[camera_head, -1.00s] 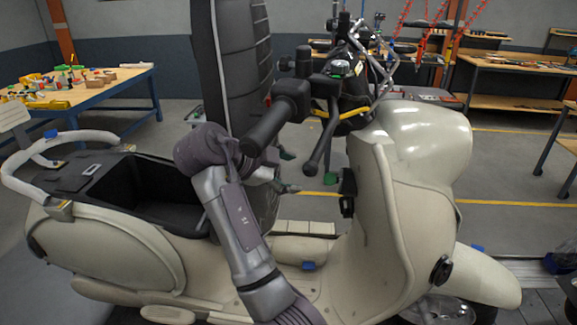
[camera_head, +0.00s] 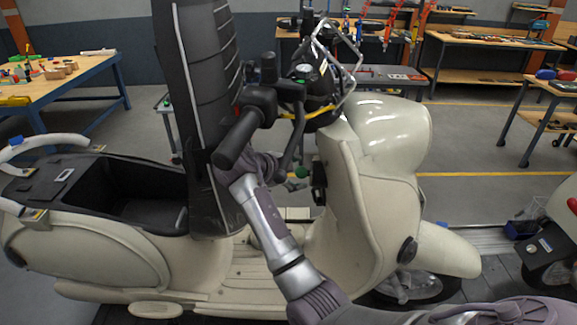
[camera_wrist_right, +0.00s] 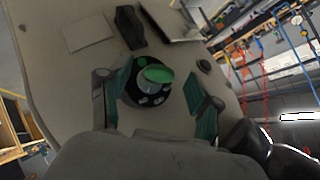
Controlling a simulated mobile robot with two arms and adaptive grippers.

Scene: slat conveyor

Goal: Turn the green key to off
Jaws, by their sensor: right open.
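The green key (camera_wrist_right: 158,75) sits in a round black switch (camera_wrist_right: 148,96) with pale markings, on the scooter's cream inner shield. In the head view the green key (camera_head: 302,172) is small, just left of the shield, below the handlebar. My right gripper (camera_head: 284,172) is close in front of it, partly hidden behind the brake lever. In the right wrist view its two green-padded fingers are open on either side of the key, with visible gaps. The key's exact angle is hard to read. My left gripper is out of view.
The handlebar grip (camera_head: 238,138) and brake lever (camera_head: 292,148) are just above and beside my right wrist. The tall black seat (camera_head: 203,90) stands raised at the left. A black latch-like part (camera_head: 319,183) sits on the shield below the key. Workbenches stand well behind.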

